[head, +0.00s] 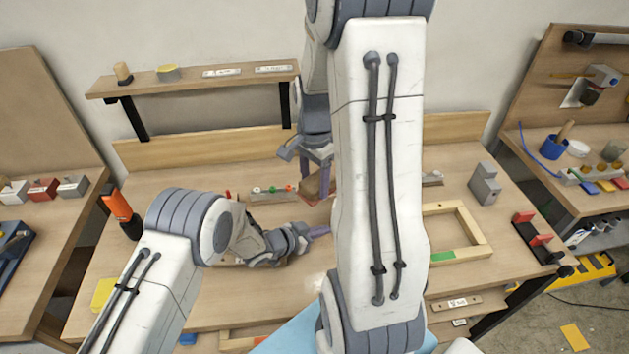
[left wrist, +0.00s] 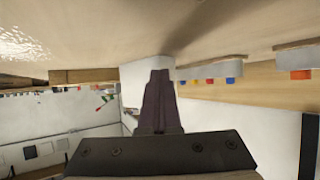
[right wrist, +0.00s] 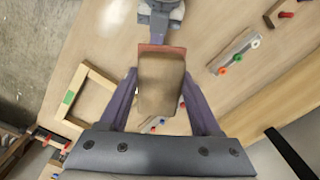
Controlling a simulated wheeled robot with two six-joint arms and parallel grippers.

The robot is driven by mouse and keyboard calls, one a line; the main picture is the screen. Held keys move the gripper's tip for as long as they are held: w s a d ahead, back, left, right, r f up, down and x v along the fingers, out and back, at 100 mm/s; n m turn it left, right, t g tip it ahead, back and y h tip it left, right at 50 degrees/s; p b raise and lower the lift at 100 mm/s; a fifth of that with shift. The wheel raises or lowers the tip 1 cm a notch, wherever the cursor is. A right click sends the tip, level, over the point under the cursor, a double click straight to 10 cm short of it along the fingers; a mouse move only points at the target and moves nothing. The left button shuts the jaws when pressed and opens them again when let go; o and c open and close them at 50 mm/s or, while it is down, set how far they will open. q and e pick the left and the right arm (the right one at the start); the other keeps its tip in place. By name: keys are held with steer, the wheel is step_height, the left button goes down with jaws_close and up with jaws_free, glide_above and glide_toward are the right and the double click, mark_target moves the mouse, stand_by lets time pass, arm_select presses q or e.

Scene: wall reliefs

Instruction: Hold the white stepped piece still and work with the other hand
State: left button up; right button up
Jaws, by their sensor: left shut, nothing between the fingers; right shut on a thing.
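My right gripper (right wrist: 160,98) is shut on a brown block (right wrist: 162,78) with a reddish edge, one finger on each side of it. In the head view the gripper hangs over the middle of the table, partly behind my right arm, and the block (head: 311,190) shows below it. My left gripper (head: 326,230) is shut and empty, low over the table. Its closed purple fingers (left wrist: 158,100) point toward a pale shape (left wrist: 146,72), which I cannot identify surely.
A wooden frame (head: 468,222) with a green patch lies right of my right arm. A rail with coloured knobs (head: 272,191) lies at the back. An orange-topped tool (head: 118,205) stands at the left edge. A blue sheet (head: 292,335) is at the front.

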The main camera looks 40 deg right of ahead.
arm_select(q)
steer(key=o, duration=1.5)
steer(key=shift+c, duration=0.2)
